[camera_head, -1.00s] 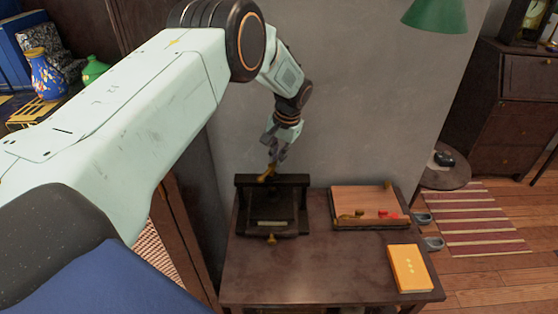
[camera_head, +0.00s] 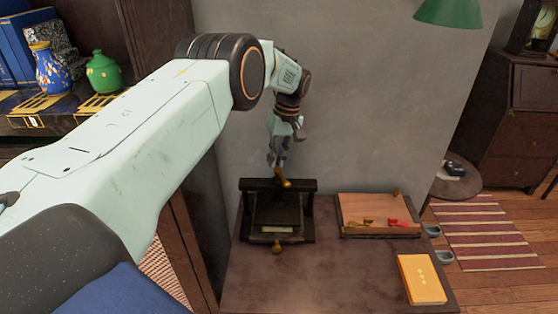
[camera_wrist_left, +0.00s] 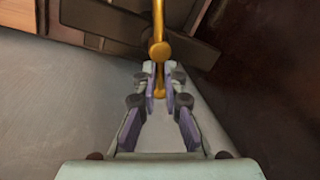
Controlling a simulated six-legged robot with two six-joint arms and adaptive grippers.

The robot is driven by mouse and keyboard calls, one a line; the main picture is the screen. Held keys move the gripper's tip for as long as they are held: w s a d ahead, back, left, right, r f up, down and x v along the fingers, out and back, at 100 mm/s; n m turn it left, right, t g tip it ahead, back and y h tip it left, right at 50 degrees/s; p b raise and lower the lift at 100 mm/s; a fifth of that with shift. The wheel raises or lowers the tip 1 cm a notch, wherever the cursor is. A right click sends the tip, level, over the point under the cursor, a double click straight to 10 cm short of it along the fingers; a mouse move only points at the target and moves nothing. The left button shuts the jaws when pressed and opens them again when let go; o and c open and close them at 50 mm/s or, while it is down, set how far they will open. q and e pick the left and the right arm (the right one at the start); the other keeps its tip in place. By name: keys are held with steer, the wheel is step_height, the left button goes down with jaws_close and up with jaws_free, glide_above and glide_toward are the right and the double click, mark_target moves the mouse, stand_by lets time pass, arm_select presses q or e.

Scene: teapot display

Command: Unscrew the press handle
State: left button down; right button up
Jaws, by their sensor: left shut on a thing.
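The press (camera_head: 262,232) is a dark frame with a top crossbar, standing at the back left of the brown table. A brass handle (camera_head: 284,183) sits on top of its crossbar. My left gripper (camera_head: 279,165) reaches down over the press from above and is shut on the brass handle. In the left wrist view the brass handle (camera_wrist_left: 159,50) runs up from between the fingertips (camera_wrist_left: 160,80), with a round knob near them. The fingers hide part of the handle in the head view. My right gripper is not in view.
A wooden tray (camera_head: 352,231) with small brass and red pieces lies right of the press. A yellow book (camera_head: 421,279) lies at the table's front right. The table (camera_head: 330,280) is bare in front. A grey wall (camera_head: 360,100) stands close behind.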

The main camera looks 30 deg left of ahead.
arm_select(q)
steer(key=n, duration=0.2)
steer(key=s+n, duration=0.1)
steer(key=shift+s+a+f+n+g+h, duration=0.1)
steer(key=shift+f+n+g+h, duration=0.2)
steer(key=shift+f+n+h, duration=0.1)
steer(key=n, duration=0.2)
steer(key=shift+s+a+n, duration=0.1)
steer(key=shift+s+n, duration=0.15)
steer(key=shift+n, duration=0.05)
steer(key=n, duration=0.1)
steer(key=n+h+p, duration=0.1)
steer(key=n, duration=0.1)
steer(key=shift+s+r, duration=0.1)
steer(key=shift+s, duration=0.2)
steer(key=shift+s+n+h+p, duration=0.15)
steer(key=shift+n+p, duration=0.25)
steer(key=shift+n, duration=0.5)
steer(key=shift+s+n+h+p, duration=0.15)
steer(key=shift+n+p, duration=0.2)
steer(key=shift+n, duration=0.55)
steer(key=c, duration=1.8)
jaws_free()
steer(key=o, duration=0.4)
steer(key=shift+w, duration=0.2)
